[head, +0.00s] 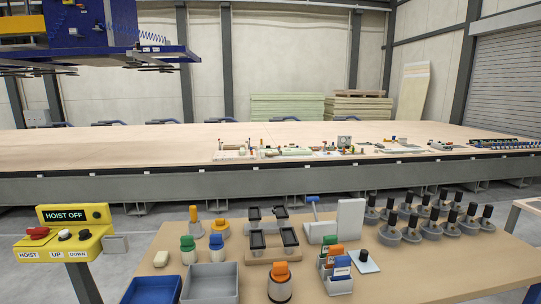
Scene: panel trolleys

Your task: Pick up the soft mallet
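A tool with a blue top and a thin shaft (314,204) stands upright, slightly tilted, at a pale block (321,231) on the near wooden table; it may be the soft mallet, but it is too small to be sure. A white upright plate (350,220) stands just right of it. The shaft's lower end is hidden. Neither of my grippers is in view.
The near table (390,284) also holds a blue bin (152,290), a grey bin (211,284), a rack of dark trays (271,249), card boxes (339,283) and several black-handled grey weights (411,234). A yellow hoist panel (63,241) stands left. A long workbench (120,145) lies behind.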

